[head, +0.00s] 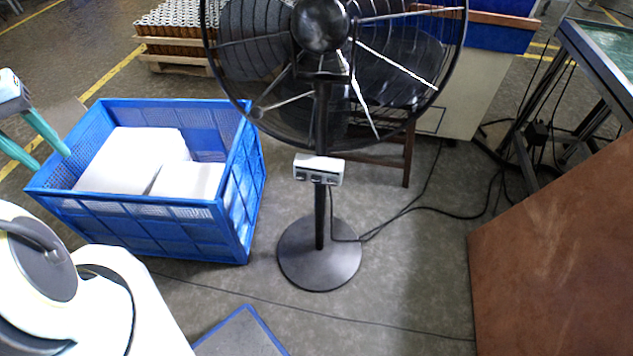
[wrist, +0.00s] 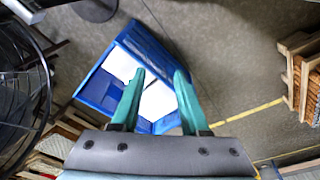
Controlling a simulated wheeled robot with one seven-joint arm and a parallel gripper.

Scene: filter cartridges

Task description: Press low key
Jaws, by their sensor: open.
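A black pedestal fan (head: 322,200) stands on a round base on the floor in the middle of the head view. A small white control box (head: 318,169) with several dark keys is fixed to its pole; the keys are too small to tell which is low. My gripper (head: 50,160) has teal fingers and is at the left edge of the head view, beside the blue crate and well left of the fan. In the wrist view my gripper (wrist: 160,75) is open and empty, with the crate beyond the fingers. The fan shows partly at the left edge there.
A blue crate (head: 135,235) with white blocks stands left of the fan. A pallet of cylindrical cartridges (head: 170,25) is behind it. A brown panel (head: 560,260) fills the lower right. Black cables cross the floor. Open floor lies in front of the fan.

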